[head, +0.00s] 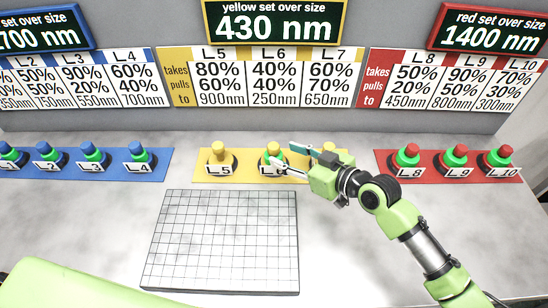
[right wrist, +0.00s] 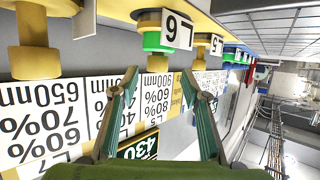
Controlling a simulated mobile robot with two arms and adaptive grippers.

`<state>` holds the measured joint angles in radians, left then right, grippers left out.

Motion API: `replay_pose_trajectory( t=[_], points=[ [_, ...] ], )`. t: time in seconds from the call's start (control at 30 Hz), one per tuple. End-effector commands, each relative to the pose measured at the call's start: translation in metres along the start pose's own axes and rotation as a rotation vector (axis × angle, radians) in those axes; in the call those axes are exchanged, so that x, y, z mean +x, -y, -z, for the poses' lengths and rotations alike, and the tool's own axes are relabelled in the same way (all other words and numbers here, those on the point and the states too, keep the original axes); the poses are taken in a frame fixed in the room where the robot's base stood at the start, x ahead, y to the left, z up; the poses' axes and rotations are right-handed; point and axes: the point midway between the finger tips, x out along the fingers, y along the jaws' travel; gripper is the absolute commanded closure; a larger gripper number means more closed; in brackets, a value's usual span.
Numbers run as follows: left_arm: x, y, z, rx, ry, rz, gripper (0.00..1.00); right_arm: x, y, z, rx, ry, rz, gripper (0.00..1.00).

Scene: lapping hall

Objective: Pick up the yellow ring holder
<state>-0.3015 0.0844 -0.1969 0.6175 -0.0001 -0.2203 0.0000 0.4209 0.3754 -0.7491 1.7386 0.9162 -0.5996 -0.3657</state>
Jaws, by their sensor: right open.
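Three yellow-topped holders stand on the yellow strip (head: 197,178) in the head view. L7 (head: 346,158) is mostly hidden behind that gripper. In the right wrist view, upside down, the knob of L6 (right wrist: 157,63) appears between the tips of the open right gripper (right wrist: 159,74); contact cannot be told. A bigger yellow peg (right wrist: 34,55) shows at left there. My left gripper is not in view.
Blue-topped holders stand on a blue strip (head: 112,175) at left, red-topped ones on a red strip (head: 433,177) at right. A gridded plate (head: 222,240) lies in front, looking empty. Behind stand percentage boards and a yellow sign (head: 275,22) reading 430 nm.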

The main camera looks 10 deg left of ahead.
Motion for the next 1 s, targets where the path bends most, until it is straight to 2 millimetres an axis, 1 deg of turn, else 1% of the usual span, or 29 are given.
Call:
replay_pose_trajectory(
  t=[0.03, 0.27, 0.43, 0.5, 0.6, 0.7, 0.9, 0.97, 1.0],
  points=[
    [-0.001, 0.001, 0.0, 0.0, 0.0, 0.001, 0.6, 0.006, 0.0, 0.001, 0.002, 0.0, 0.0, 0.58],
    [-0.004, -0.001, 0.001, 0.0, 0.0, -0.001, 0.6, 0.021, -0.001, 0.002, 0.001, -0.001, 0.0, 0.58],
    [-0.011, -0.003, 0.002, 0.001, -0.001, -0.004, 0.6, 0.044, -0.002, 0.004, 0.001, 0.0, 0.0, 0.58],
    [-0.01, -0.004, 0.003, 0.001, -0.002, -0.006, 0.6, 0.054, -0.003, 0.003, 0.001, 0.0, 0.0, 0.58],
    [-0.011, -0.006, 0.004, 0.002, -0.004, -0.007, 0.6, 0.062, -0.003, 0.002, 0.002, 0.0, 0.0, 0.58],
    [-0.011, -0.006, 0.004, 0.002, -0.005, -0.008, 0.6, 0.066, -0.003, 0.002, 0.001, -0.001, 0.0, 0.58],
    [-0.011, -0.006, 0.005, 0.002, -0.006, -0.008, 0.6, 0.066, -0.003, 0.002, 0.0, 0.0, 0.0, 0.58],
    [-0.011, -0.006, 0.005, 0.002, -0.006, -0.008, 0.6, 0.066, -0.003, 0.002, 0.0, 0.0, 0.0, 0.73],
    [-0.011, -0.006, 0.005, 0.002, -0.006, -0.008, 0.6, 0.066, -0.003, 0.002, 0.0, 0.0, 0.0, 0.84]
  ],
)
